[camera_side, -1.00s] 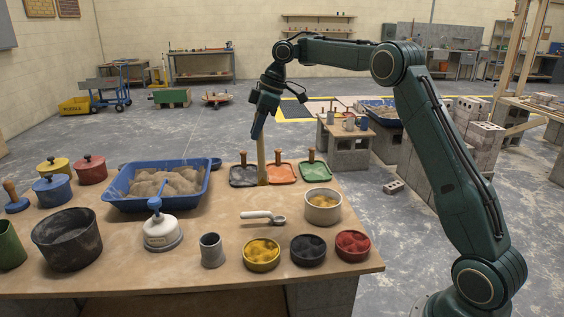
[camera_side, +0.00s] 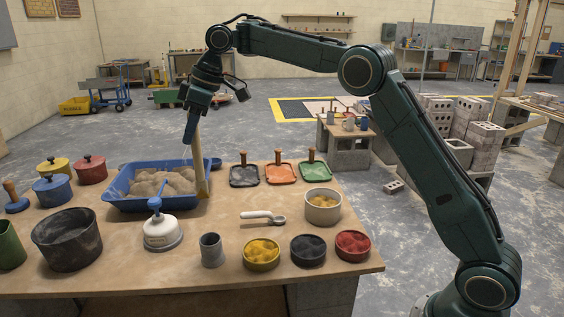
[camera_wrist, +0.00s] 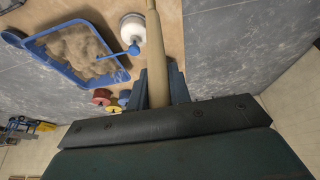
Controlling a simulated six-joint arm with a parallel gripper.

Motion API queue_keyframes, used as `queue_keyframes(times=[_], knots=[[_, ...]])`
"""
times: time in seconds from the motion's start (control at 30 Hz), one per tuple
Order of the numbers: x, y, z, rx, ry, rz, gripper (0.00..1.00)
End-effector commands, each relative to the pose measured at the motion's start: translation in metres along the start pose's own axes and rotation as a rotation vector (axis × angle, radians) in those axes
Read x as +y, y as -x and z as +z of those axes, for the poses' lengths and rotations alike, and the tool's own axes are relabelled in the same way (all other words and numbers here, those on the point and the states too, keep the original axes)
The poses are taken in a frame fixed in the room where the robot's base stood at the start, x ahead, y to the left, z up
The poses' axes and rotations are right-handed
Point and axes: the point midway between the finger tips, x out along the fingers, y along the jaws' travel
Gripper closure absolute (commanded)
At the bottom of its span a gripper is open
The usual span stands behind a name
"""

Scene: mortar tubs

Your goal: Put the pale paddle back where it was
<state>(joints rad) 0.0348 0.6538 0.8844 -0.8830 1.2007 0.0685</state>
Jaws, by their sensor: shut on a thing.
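My gripper (camera_side: 191,138) is shut on the pale paddle (camera_side: 201,168), a long wooden piece hanging nearly upright below the jaws. In the side view its lower end overlaps the right wall of the blue tub (camera_side: 130,200); I cannot tell whether it touches the tub. The tub holds a heap of sandy mortar (camera_side: 160,181). In the wrist view, the paddle (camera_wrist: 158,52) runs up from between my gripper's fingers (camera_wrist: 162,82) and leaves the top edge, so its far end is hidden. The blue tub (camera_wrist: 38,48) shows to its left there.
Pots (camera_side: 67,240) stand left, and bowls (camera_side: 261,255) at the front right. Bare tabletop (camera_side: 225,215) shows mid-table.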

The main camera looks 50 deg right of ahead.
Motion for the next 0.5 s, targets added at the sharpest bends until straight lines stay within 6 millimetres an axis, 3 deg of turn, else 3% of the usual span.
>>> queue_keyframes(times=[0.27,0.5], knots=[[-0.002,-0.014,0.005,0.002,-0.001,-0.006,1.0],[-0.001,-0.038,0.016,-0.002,0.0,-0.003,1.0]])
